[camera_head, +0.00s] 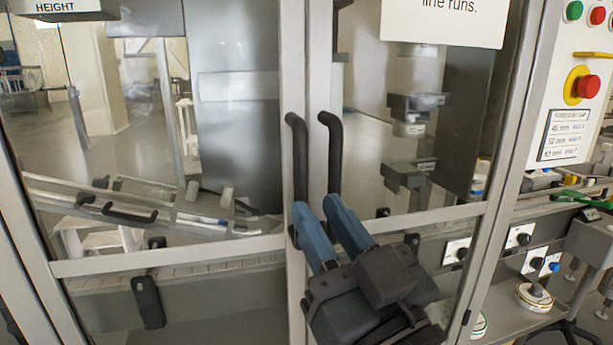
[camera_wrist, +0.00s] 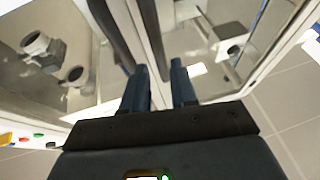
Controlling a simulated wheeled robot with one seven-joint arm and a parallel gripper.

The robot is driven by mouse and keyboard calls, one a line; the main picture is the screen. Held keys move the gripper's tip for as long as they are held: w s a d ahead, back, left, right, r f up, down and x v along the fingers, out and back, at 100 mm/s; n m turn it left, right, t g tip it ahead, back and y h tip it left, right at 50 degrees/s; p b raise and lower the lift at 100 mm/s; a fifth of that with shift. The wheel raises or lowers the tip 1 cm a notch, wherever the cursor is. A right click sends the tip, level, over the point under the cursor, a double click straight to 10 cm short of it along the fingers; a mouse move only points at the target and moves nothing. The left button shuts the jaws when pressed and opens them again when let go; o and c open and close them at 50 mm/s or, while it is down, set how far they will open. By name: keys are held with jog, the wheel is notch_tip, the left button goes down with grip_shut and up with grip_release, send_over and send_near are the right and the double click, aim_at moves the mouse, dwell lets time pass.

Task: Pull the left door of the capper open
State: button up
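The capper has two glazed doors in pale frames. The left door (camera_head: 170,250) and the right door (camera_head: 425,218) look closed in the head view. Two dark upright handles stand side by side at the middle: the left door's handle (camera_head: 299,160) and the right door's handle (camera_head: 334,150). My gripper (camera_head: 316,205) is at the lower part of these handles, its blue fingers apart. In the wrist view, one dark handle runs down towards the gap between my fingertips (camera_wrist: 159,68); the other is beside the left-hand finger. I cannot tell whether the fingers touch a handle.
A control panel with a red stop button (camera_head: 588,86) is at the right. A printed sign (camera_head: 445,20) hangs on the right door. Behind the left glass is a sloping rail with black handles (camera_head: 130,212). Grey floor (camera_wrist: 280,100) shows in the wrist view.

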aim_at(303, 188)
jog(key=p+x, duration=0.1)
jog(key=x, duration=0.5)
jog(key=shift+p, duration=0.4)
grip_shut()
